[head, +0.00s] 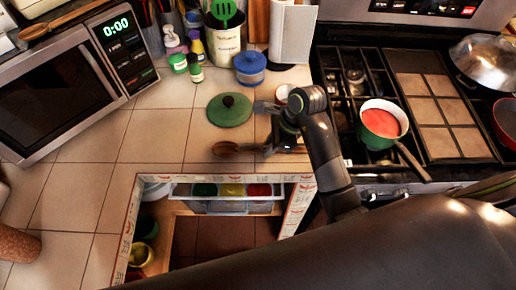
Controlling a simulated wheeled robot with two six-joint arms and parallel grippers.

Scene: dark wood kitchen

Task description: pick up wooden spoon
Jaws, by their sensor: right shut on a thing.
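A wooden spoon (226,149) lies across the tiled counter near its front edge, with its bowl to the left and its handle running right. My right gripper (270,149) reaches down over the handle and is shut on it. Part of the handle is hidden by the gripper and arm. I cannot tell whether the spoon is clear of the counter. My left gripper is not in view.
A green lid (229,110) lies just behind the spoon. A blue-lidded jar (250,68) and small bottles stand further back. A stove with a pot (381,124) is to the right. An open drawer (227,206) is below. Another wooden utensil (68,19) lies atop the microwave (60,90).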

